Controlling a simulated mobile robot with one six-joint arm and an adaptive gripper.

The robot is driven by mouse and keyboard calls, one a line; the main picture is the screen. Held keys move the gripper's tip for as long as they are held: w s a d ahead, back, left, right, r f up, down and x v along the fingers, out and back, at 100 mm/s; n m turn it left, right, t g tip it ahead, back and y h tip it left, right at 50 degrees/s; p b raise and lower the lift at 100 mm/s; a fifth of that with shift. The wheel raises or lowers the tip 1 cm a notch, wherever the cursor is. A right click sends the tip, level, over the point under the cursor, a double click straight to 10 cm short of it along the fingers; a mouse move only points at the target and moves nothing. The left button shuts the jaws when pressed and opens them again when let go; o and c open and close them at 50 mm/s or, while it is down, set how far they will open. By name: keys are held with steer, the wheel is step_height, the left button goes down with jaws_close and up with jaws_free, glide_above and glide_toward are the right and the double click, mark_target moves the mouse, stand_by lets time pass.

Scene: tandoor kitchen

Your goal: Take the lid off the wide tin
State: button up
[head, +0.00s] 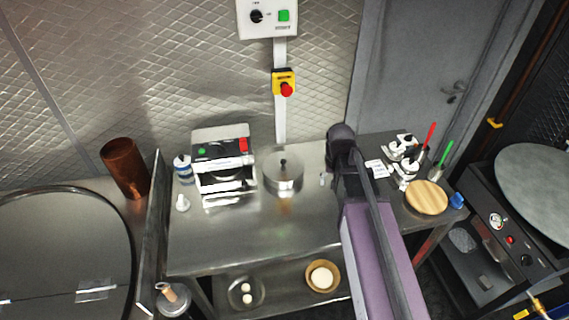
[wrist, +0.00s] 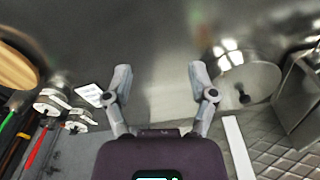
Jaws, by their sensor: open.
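The wide tin (head: 284,188) is a low, round, shiny steel tin standing upright on the steel counter, just right of a boxy machine. Its lid (head: 273,173) is on top, with a small black knob (head: 283,162) in the middle. In the wrist view the lid (wrist: 262,80) and its knob (wrist: 243,97) show at the right. My gripper (wrist: 160,80) is open, with nothing between its fingers. It is over bare counter, to the right of the tin in the head view and apart from it. There my arm mostly hides it.
The boxy machine (head: 224,165) stands close to the tin's left. A round wooden board (head: 426,198) and small tools lie to the right of my arm. The counter front (head: 260,240) is clear.

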step_height(320, 180, up, 5)
steer(key=t+p, duration=0.1)
steer(key=p, duration=0.3)
glide_above(283, 161)
steer(key=s+d, duration=0.1)
steer(key=shift+s+a+m, duration=0.1)
steer(key=shift+a+m, duration=0.2)
steer(key=shift+m, duration=0.1)
steer(key=shift+f, duration=0.2)
steer(key=f+b, duration=0.5)
steer(key=w+f+b, duration=0.1)
steer(key=f+b, duration=0.2)
steer(key=shift+d+f, duration=0.1)
steer(key=shift+f, duration=0.05)
steer(key=shift+b, duration=0.35)
steer(key=f+b, duration=0.3)
steer(key=shift+w+a+f, duration=0.15)
steer(key=shift+a+f, duration=0.1)
steer(key=shift+f, duration=0.05)
steer(key=shift+w+f+b, duration=0.1)
steer(key=shift+f+b, duration=0.7)
steer(key=shift+b, duration=0.2)
